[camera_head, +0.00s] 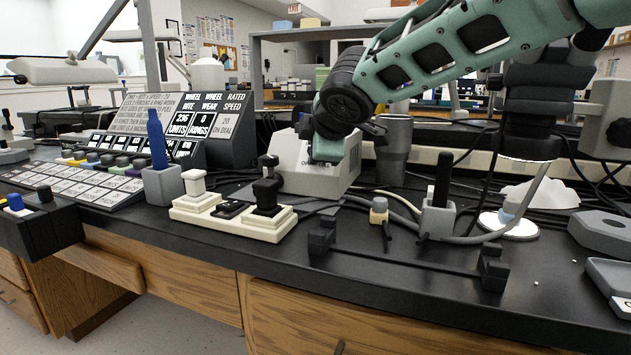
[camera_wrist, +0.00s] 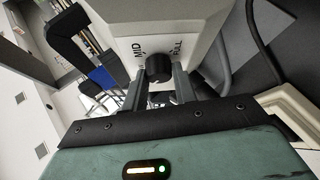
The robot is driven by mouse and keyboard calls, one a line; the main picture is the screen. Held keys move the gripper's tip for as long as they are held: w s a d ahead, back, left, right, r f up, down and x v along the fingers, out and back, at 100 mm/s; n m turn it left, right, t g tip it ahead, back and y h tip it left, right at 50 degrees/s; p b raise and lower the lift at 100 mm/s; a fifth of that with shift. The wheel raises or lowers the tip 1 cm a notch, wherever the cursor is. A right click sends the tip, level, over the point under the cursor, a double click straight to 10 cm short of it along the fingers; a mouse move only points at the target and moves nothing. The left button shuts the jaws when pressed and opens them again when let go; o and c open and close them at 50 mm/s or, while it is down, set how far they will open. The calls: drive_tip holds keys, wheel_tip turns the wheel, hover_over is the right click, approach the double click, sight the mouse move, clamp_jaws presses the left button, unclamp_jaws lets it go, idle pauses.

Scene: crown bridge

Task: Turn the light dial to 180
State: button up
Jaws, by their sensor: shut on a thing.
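The light dial (camera_wrist: 158,67) is a black round knob on the front of a pale grey box (camera_wrist: 122,20), between the printed words MID and FULL. My gripper (camera_wrist: 158,80) reaches it from below in the wrist view, one dark finger on each side, shut on the dial. No pointer mark on the dial can be made out. The dial is hidden there behind my gripper.
A cream base with two knobs (camera_head: 180,212) and a grey holder with a blue pen-like item (camera_head: 160,185) stand left of the box. A dark metal cup (camera_head: 393,150) is close on its right. Cables cross the black bench (camera_head: 400,290).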

drive_tip(key=m+t+b, duration=0.1)
drive_tip(key=b, duration=0.4)
drive_tip(key=f+m+t+b, duration=0.1)
drive_tip(key=m+b, duration=0.1)
drive_tip(key=b, duration=0.4)
drive_tip(key=shift+s+a+f+m, duration=0.1)
drive_tip(key=shift+a+m, duration=0.05)
drive_tip(key=shift+m, duration=0.15)
drive_tip(key=m+b, duration=0.1)
drive_tip(key=b, duration=0.1)
drive_tip(key=m+b, duration=0.1)
drive_tip(key=b, duration=0.2)
drive_tip(key=shift+r+t+h, duration=0.25)
drive_tip(key=shift+t+h, duration=0.15)
drive_tip(key=shift+r+m+b, duration=0.15)
drive_tip(key=shift+m+b, duration=0.15)
drive_tip(key=shift+b, duration=0.15)
drive_tip(key=o, duration=1)
drive_tip(key=shift+r, duration=0.1)
drive_tip(key=shift+f+p+v, duration=0.15)
drive_tip(key=shift+p+v, duration=0.75)
drive_tip(key=shift+v, duration=3.45)
drive_tip(key=shift+f+p+v, duration=0.2)
drive_tip(key=shift+p+v, duration=0.7)
drive_tip(key=shift+v, duration=3.4)
